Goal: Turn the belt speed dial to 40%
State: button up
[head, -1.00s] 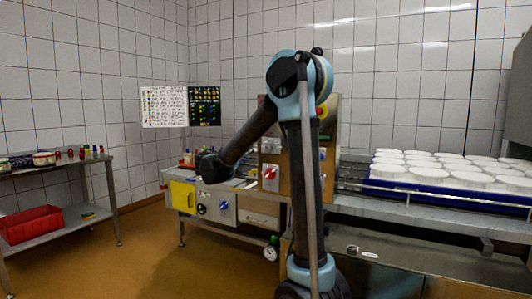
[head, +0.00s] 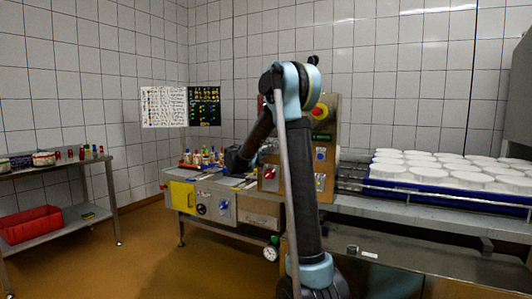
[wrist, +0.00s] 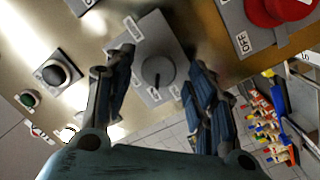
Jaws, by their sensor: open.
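In the wrist view a round grey dial (wrist: 158,72) with a dark pointer line sits on a grey square plate (wrist: 143,38) with several small white labels, too blurred to read. It looks like the speed dial. My gripper (wrist: 160,78) is open, with one finger on each side of the dial; I cannot tell whether they touch it. In the head view my gripper (head: 236,160) is at the left side of the metal control cabinet (head: 331,163). I cannot pick out the dial there.
A large red switch (wrist: 280,8) with an OFF label is near the right finger. A black knob (wrist: 57,72) and a green button (wrist: 27,99) lie to the left. Several coloured bottles (head: 205,156) stand on the bench behind my gripper. White moulds (head: 428,172) fill the blue tray at right.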

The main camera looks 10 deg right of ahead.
jog(key=shift+w+d, duration=0.4)
jog(key=c, duration=1.1)
jog(key=shift+m, duration=0.8)
jog(key=o, duration=1.1)
